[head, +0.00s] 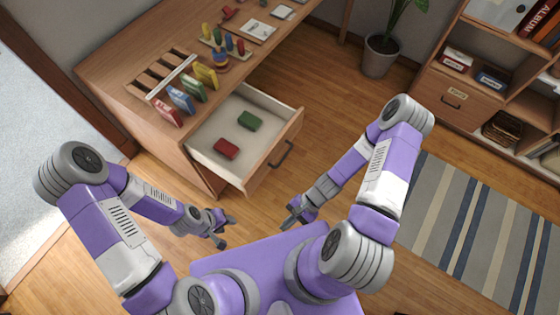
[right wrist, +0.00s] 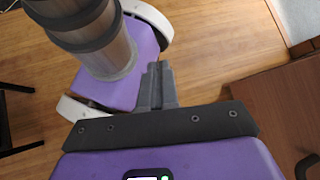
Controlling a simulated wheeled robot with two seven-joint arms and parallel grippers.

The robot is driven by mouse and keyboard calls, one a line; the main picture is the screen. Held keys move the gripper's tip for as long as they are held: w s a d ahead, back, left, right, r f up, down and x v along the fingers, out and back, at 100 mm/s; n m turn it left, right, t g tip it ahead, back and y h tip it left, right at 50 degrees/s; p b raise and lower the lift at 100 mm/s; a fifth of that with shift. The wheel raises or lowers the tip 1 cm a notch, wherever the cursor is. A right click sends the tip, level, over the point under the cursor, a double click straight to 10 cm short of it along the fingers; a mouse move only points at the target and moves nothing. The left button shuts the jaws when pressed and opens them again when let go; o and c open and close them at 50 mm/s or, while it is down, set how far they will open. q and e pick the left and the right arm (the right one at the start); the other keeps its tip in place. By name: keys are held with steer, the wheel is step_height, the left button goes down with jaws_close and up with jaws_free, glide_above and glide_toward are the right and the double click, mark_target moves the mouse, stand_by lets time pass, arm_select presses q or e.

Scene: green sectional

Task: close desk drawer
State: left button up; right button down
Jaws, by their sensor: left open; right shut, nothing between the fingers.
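The desk drawer (head: 274,156) is pulled open from the wooden desk (head: 130,55), with its dark handle (head: 282,154) on the front panel. A green block (head: 249,121) and a red block (head: 226,148) lie inside it. My left gripper (head: 226,230) is open and empty, below and left of the drawer front in the head view. My right gripper (head: 289,217) is shut and empty, below the drawer front in the head view and apart from it. In the right wrist view its fingers (right wrist: 157,75) are together, with a wooden panel at the right edge.
Small books (head: 180,97), a rack and toys stand on the desk top. A potted plant (head: 380,52) stands behind on the floor. A shelf unit (head: 447,85) is at the right, with a striped rug (head: 470,225) before it. Wood floor is clear around the drawer front.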

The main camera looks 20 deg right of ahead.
steer(key=w+m+t+y+b, duration=0.1)
steer(key=w+m+t+y, duration=0.35)
steer(key=m, duration=0.25)
steer(key=m+t+h+b, duration=0.2)
steer(key=m+t+h, duration=0.1)
steer(key=m+t, duration=0.85)
glide_toward(270, 155)
steer(key=shift+n+t, duration=0.5)
steer(key=shift+n, duration=0.15)
steer(key=x, duration=0.2)
steer(key=b+x, duration=0.1)
steer(key=x, duration=0.1)
steer(key=f+b+x, duration=0.1)
steer(key=x, duration=0.1)
steer(key=shift+s+a, duration=0.1)
steer(key=shift+a, duration=0.05)
steer(key=shift+w+a, duration=0.2)
steer(key=shift+w, duration=0.05)
steer(key=shift+w+r, duration=0.1)
